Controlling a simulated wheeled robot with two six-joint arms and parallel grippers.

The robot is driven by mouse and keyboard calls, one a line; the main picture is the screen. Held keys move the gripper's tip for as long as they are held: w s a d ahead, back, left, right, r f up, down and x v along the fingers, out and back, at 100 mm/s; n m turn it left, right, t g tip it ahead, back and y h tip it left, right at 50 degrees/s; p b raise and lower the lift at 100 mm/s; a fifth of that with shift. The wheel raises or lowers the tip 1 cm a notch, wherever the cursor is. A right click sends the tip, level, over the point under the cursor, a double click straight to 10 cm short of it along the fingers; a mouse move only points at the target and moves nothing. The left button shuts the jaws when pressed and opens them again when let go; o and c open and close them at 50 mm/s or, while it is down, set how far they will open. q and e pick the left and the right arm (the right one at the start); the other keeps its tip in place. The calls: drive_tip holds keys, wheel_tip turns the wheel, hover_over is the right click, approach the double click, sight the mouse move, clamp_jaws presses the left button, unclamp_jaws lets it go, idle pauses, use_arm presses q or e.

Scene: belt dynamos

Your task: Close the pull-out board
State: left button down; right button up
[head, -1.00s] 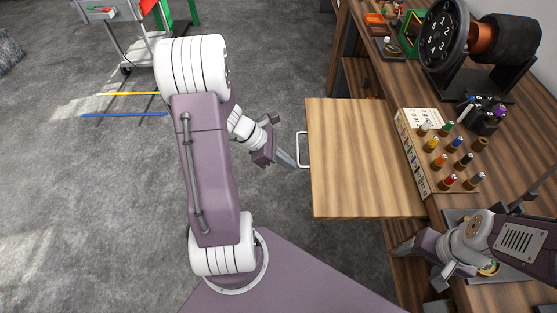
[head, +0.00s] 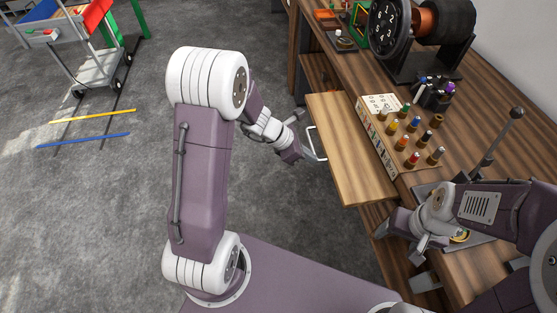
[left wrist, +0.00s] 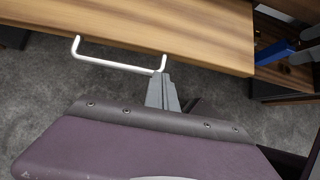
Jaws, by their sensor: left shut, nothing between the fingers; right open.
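The pull-out board (head: 345,150) is a wooden panel that juts out to the left from under the workbench top. It is partly out. A white handle (head: 313,142) sits on its front edge. My left gripper (head: 316,159) is shut and empty, with its fingertips at the handle. In the left wrist view the fingers (left wrist: 161,86) reach one end of the handle (left wrist: 110,58), close to the edge of the board (left wrist: 190,30). I cannot tell whether they press on it. My right gripper (head: 432,246) is over the bench's near part, largely hidden by its own wrist.
The workbench (head: 470,95) carries a box with coloured pegs (head: 405,135), a pen holder (head: 433,92), a numbered dial machine (head: 385,30) and a lever (head: 513,115). A cart (head: 90,60) stands far left.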

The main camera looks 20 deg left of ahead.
sight(364, 152)
use_arm(q)
drive_tip(key=w+d+p, duration=0.1)
drive_tip(key=w+d, duration=0.1)
drive_tip(key=d, duration=0.2)
drive_tip(key=w+d+p, duration=0.1)
drive_tip(key=w+d, duration=0.2)
drive_tip(key=d, duration=0.1)
drive_tip(key=w+d+p, duration=0.2)
drive_tip(key=d, duration=0.3)
drive_tip(key=shift+w, duration=0.35)
drive_tip(key=shift+w+d+f+p, duration=0.1)
drive_tip(key=shift+w+d+p, duration=0.2)
drive_tip(key=shift+w+d, duration=0.35)
drive_tip(key=shift+s, duration=0.1)
